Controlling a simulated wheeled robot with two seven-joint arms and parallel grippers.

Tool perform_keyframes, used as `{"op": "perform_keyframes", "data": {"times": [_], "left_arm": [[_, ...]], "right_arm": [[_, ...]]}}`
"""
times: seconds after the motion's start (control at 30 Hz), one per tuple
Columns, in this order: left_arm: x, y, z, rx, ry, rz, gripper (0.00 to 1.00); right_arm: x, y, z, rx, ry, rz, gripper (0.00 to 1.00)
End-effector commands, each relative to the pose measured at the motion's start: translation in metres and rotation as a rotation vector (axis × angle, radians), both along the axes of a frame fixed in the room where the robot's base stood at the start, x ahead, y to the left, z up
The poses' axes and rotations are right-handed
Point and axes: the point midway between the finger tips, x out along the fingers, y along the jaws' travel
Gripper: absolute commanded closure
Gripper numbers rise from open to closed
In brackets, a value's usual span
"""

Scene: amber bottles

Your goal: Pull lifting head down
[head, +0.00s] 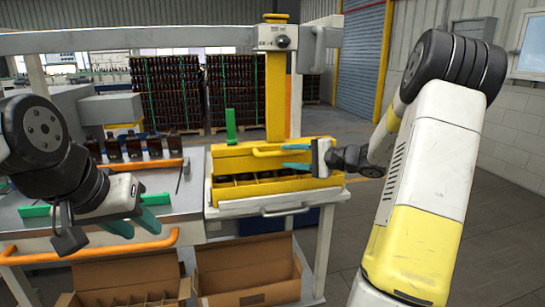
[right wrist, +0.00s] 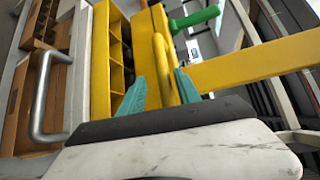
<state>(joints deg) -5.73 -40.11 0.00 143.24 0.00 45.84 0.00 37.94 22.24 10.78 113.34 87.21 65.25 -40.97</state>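The lifting head (head: 232,160) is a yellow block with a bar handle (head: 265,153) on its front, below a yellow column (head: 276,95). It sits just above and behind a yellow divided crate (head: 228,199), with dark round shapes in some cells. My right gripper (head: 296,157) is at the right end of the handle. In the right wrist view its teal fingers (right wrist: 158,90) stand apart on either side of the yellow handle (right wrist: 162,58); I cannot tell whether they touch it. My left gripper (head: 136,225) is open and empty above the left table's front.
Amber bottles (head: 133,147) stand in a row at the left behind an orange bar (head: 145,164). An orange rail (head: 90,250) edges the left table. Open cardboard boxes (head: 247,275) lie below. A green handle (head: 230,125) rises behind the lifting head. Floor at right is clear.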

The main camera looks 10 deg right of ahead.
Motion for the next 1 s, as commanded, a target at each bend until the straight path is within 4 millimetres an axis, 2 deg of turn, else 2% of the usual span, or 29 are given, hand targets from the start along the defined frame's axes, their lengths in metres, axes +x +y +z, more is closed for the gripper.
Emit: {"op": "perform_keyframes", "data": {"times": [0.1,0.3,0.7,0.77,0.87,0.97,1.0], "left_arm": [[0.000,0.000,0.000,0.000,0.000,0.000,0.64],[0.000,0.000,0.000,0.000,0.000,0.000,0.64],[0.000,0.000,0.000,0.000,0.000,0.000,0.64],[0.000,0.000,0.000,0.000,0.000,0.000,0.64],[0.000,0.000,0.000,0.000,0.000,0.000,0.64],[0.000,0.000,0.000,0.000,0.000,0.000,0.64],[0.000,0.000,0.000,0.000,0.000,0.000,0.64]], "right_arm": [[-0.015,-0.017,0.003,-0.001,0.001,-0.003,0.60],[-0.030,-0.033,0.005,-0.001,0.002,-0.001,0.60],[-0.034,-0.033,0.007,-0.006,0.004,0.007,0.60],[-0.038,-0.024,0.009,-0.025,0.011,0.029,0.60],[-0.059,0.010,0.015,-0.103,0.042,0.113,0.60],[-0.098,0.055,0.020,-0.253,0.089,0.234,0.60],[-0.118,0.071,0.021,-0.328,0.108,0.282,0.60]]}}
